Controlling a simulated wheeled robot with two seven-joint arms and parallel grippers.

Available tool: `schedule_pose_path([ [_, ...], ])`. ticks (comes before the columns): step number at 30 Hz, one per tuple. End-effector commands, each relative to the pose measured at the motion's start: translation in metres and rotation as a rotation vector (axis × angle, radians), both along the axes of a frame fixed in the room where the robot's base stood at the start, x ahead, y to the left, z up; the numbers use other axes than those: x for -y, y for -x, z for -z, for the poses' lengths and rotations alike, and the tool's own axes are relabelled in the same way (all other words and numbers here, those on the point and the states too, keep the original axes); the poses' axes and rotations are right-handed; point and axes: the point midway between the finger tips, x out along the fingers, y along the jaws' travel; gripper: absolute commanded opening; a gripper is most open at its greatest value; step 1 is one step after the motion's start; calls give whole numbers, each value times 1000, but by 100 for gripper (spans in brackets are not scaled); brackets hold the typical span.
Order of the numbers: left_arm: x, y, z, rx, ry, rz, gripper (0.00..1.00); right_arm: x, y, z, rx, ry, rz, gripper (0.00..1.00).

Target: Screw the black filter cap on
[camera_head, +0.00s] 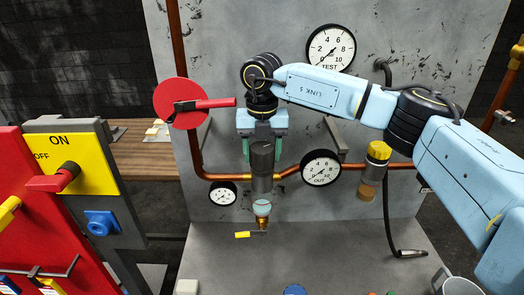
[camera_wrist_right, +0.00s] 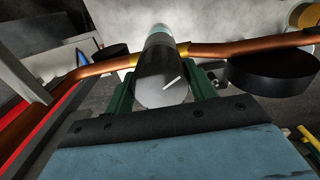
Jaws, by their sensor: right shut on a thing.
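The black filter cap (camera_head: 262,158) is a dark cylinder standing upright on top of the grey filter body (camera_head: 262,185), in line with it. I see no gap between them, but cannot tell how far it is threaded. My right gripper (camera_head: 263,148) comes down from above and is shut on the cap, one green finger on each side. In the right wrist view the cap (camera_wrist_right: 162,88) shows its round end with a white line mark, between the green fingers of the gripper (camera_wrist_right: 163,80). My left gripper is not in view.
A copper pipe (camera_head: 221,178) runs behind. A round gauge (camera_head: 321,168) and a yellow-capped unit (camera_head: 379,151) stand to the right. A glass bowl (camera_head: 262,208) and yellow-handled drain (camera_head: 245,235) hang below.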

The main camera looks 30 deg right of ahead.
Motion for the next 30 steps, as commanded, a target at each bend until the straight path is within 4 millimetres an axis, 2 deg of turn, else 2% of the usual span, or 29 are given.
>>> schedule_pose_path([
  [5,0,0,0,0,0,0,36,0,-1,-2,4,-1,9,32],
  [12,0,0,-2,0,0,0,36,0,-1,-2,3,-1,179,32],
  [21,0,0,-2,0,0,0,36,0,-1,-2,3,-1,199,32],
  [30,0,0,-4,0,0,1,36,0,-1,-2,3,-1,381,32],
])
